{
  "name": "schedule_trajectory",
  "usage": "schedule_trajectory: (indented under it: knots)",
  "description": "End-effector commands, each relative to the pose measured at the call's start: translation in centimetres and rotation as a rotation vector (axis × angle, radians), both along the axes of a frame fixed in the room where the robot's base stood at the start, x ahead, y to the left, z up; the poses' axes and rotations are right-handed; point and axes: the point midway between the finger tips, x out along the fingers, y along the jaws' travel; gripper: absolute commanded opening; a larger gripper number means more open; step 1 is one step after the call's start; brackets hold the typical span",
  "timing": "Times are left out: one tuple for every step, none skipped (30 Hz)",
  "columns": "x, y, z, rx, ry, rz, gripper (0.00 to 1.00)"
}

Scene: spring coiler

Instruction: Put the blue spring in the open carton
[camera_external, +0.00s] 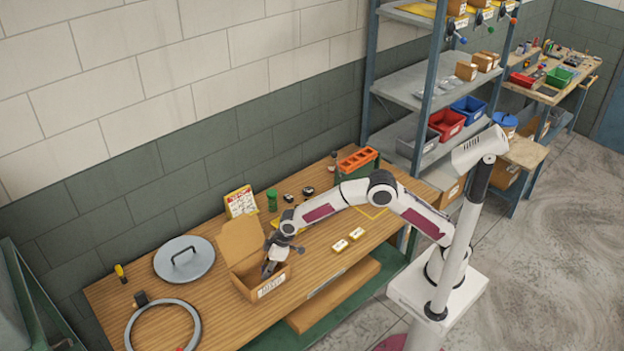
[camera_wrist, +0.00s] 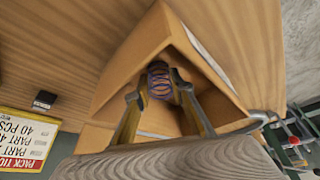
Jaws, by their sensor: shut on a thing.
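The open carton (camera_external: 246,285) stands on the wooden bench with its lid flap raised at the back. My gripper (camera_external: 268,268) points down into the carton's opening. In the wrist view the gripper (camera_wrist: 160,88) is shut on the blue spring (camera_wrist: 158,76), whose coils show blue with some reddish tint between the fingertips. The carton's walls (camera_wrist: 215,60) surround the fingertips in that view. The spring is hidden in the external view. I cannot tell whether the spring touches the carton's bottom.
A round grey lid with a handle (camera_external: 184,259) lies left of the carton, and a grey ring (camera_external: 163,307) lies at front left. A yellow sign (camera_external: 241,202) and a green cylinder (camera_external: 272,199) stand behind.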

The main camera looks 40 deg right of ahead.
Motion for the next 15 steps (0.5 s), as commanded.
schedule_trajectory:
  knots:
    - [0.00, 0.00, -0.05, 0.000, 0.000, 0.000, 0.28]
    - [0.00, 0.00, -0.04, 0.000, 0.000, 0.000, 0.35]
    - [0.00, 0.00, -0.03, 0.000, 0.000, 0.000, 0.39]
    - [0.00, -0.01, -0.04, 0.000, 0.000, 0.000, 0.39]
    - [0.00, 0.00, -0.03, 0.000, 0.000, 0.000, 0.39]
    - [0.00, 0.00, -0.03, 0.000, 0.000, 0.000, 0.39]
    - [0.00, 0.00, -0.03, 0.000, 0.000, 0.000, 0.39]
    - [0.00, 0.00, -0.02, 0.000, 0.000, 0.000, 0.39]
    - [0.00, 0.00, -0.02, 0.000, 0.000, 0.000, 0.39]
    - [0.00, 0.00, -0.02, 0.000, 0.000, 0.000, 0.39]
    - [0.00, 0.00, -0.02, 0.000, 0.000, 0.000, 0.39]
    - [0.00, 0.00, -0.01, 0.000, 0.000, 0.000, 0.39]
    - [0.00, 0.00, 0.01, 0.000, 0.000, 0.000, 0.39]
    - [0.00, 0.00, 0.04, 0.000, 0.000, 0.000, 0.39]
    - [0.01, 0.01, 0.12, 0.001, -0.001, 0.000, 0.39]
